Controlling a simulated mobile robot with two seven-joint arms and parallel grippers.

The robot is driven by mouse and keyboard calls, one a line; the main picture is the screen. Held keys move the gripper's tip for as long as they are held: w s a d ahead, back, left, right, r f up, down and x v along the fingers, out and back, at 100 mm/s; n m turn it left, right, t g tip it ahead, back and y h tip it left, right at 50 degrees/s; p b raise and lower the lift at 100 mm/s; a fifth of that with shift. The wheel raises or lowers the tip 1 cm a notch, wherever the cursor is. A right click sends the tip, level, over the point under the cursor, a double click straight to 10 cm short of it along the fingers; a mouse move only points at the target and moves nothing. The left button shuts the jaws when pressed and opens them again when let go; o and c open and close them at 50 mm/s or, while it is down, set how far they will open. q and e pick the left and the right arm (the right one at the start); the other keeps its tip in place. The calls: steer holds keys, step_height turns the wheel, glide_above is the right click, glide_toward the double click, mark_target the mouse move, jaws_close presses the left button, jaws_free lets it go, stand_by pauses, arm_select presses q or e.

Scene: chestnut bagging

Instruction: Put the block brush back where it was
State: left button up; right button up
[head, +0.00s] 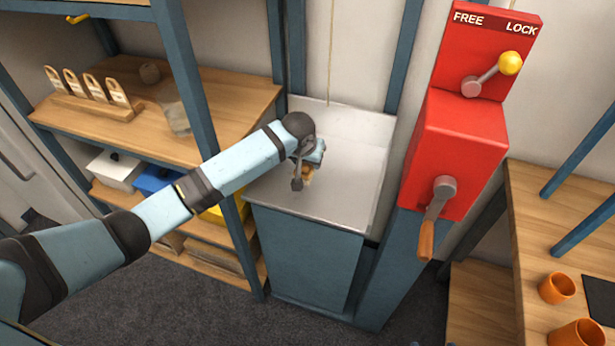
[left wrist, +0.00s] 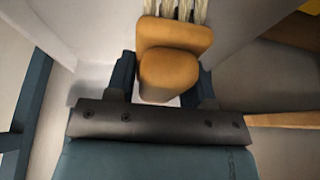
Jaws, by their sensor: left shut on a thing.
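The block brush has an orange-brown wooden body and pale bristles. It shows in the left wrist view (left wrist: 174,62), between my two dark fingers, with its bristles toward the top edge of the picture. In the head view the brush (head: 308,174) is small and partly hidden by my left gripper (head: 306,168). My left gripper is shut on it, over the pale grey worktop (head: 352,182) of the blue cabinet. I cannot tell whether the bristles touch the worktop. My right gripper is not in view.
A wooden shelf (head: 235,98) at the left carries a rack (head: 95,107) of several tags and a small brown round thing. A red machine (head: 455,150) with levers stands just right of the worktop. Orange cups (head: 557,288) stand on a wooden table at the right.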

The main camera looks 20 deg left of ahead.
mark_target(303, 164)
arm_select(q)
step_height(303, 164, down, 7)
steer(key=shift+r, duration=0.2)
steer(key=o, duration=1)
steer(key=shift+c, duration=0.2)
steer(key=shift+r, duration=0.1)
steer(key=v, duration=1.2)
steer(key=shift+p, duration=0.4)
steer(key=s+d+f+m+t+h, duration=0.2)
steer(key=s+d+f+h, duration=0.25)
steer(key=s+f, duration=0.7)
steer(key=s+a+f+t, duration=0.2)
steer(key=s, duration=0.7)
steer(key=s+a+f+t+y, duration=0.1)
steer(key=s+a+f+t, duration=0.1)
steer(key=s, duration=0.7)
steer(key=shift+s+f, duration=0.15)
steer(key=shift+s, duration=0.15)
